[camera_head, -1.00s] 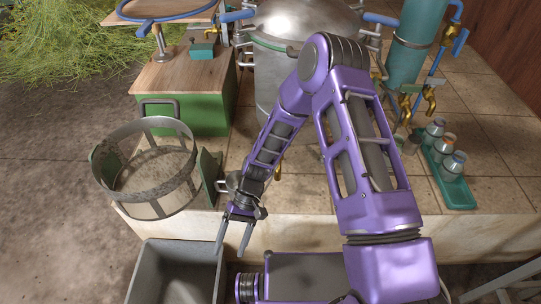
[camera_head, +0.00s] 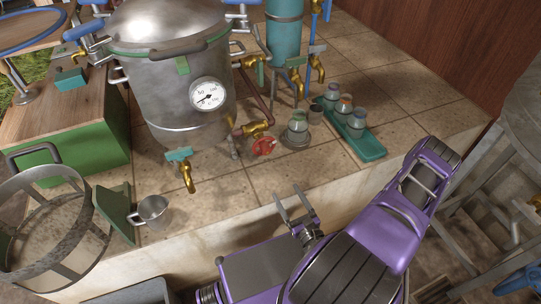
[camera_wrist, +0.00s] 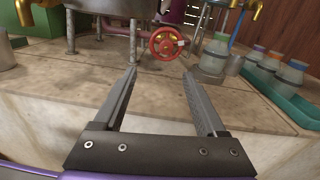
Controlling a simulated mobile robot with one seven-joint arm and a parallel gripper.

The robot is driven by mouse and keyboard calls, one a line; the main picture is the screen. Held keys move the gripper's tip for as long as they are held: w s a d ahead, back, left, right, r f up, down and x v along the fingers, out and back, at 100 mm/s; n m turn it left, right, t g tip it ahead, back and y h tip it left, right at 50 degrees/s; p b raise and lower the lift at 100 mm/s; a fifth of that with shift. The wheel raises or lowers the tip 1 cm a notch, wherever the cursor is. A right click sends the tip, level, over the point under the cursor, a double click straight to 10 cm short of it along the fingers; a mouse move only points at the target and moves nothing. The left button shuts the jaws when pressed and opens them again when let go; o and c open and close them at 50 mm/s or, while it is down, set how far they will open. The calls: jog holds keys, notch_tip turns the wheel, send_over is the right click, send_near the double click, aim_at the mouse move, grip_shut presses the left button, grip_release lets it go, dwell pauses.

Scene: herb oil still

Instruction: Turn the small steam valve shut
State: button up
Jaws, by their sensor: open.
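The small steam valve has a red handwheel (camera_head: 263,146) on a brass body (camera_head: 254,128), low at the right foot of the steel still (camera_head: 170,75). In the wrist view the red handwheel (camera_wrist: 166,43) shows spokes and stands upright, beyond and between my fingertips. My gripper (camera_head: 294,192) is open and empty, over the front edge of the tiled platform, in front of and apart from the handwheel. In the wrist view my gripper (camera_wrist: 160,72) has its two fingers spread wide, pointing toward the valve.
Bottles stand right of the valve: one glass bottle (camera_head: 298,127) on the tiles, several in a teal tray (camera_head: 366,152). Brass taps (camera_head: 296,80) hang behind. A brass spout (camera_head: 188,178) and metal cup (camera_head: 152,211) are left. Tiles in front of the handwheel are clear.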

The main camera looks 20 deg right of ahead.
jog(key=b, duration=0.2)
send_near(267, 153)
jog(key=shift+h, duration=0.3)
jog(key=w, duration=0.8)
jog(key=shift+w+a+r, duration=0.1)
jog(key=shift+w+r, duration=0.05)
jog(key=shift+r, duration=0.05)
grip_shut()
